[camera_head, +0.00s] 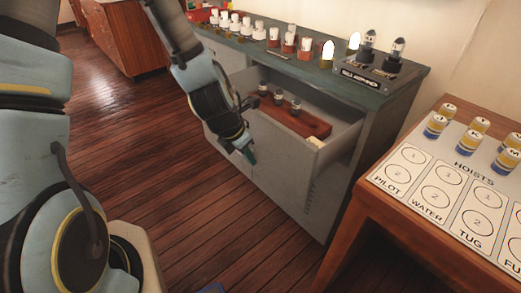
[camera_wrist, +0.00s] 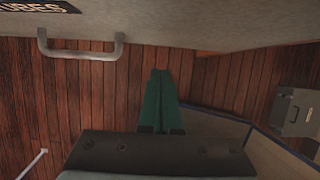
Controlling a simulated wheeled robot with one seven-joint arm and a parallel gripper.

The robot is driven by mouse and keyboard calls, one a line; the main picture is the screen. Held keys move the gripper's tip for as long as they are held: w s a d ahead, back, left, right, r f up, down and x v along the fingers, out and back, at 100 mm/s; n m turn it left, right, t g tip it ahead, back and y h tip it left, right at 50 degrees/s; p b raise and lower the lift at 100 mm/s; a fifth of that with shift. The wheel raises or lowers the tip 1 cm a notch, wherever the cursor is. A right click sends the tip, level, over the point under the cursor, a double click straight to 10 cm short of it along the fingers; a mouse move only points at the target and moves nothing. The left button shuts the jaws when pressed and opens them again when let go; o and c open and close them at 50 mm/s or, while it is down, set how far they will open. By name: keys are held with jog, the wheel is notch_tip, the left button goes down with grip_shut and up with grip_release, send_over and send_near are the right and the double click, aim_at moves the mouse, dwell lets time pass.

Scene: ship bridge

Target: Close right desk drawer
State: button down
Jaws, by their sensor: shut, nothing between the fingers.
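The grey right desk drawer (camera_head: 275,146) stands pulled out of the desk in the head view. Inside it is a reddish-brown rack (camera_head: 302,124) with several small tubes. My gripper (camera_head: 250,156) is at the left part of the drawer front, pointing down. In the wrist view its green fingers (camera_wrist: 158,98) are together with nothing between them. The handle is left of the fingers. I cannot tell whether the fingers touch the front.
The desk's dark green top (camera_head: 300,64) holds a row of small bottles and a black stand (camera_head: 370,76) with two bulbs. A wooden table (camera_head: 372,205) with a marked board and several small cylinders stands at right.

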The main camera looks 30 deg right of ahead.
jog(key=shift+w+d+p, duration=0.2)
jog(key=shift+d+p, duration=0.2)
jog(key=shift+d, duration=0.6)
jog(key=shift+w+d+p, duration=0.2)
jog(key=shift+d+p, duration=0.2)
jog(key=shift+d, duration=0.55)
jog(key=shift+d, duration=0.15)
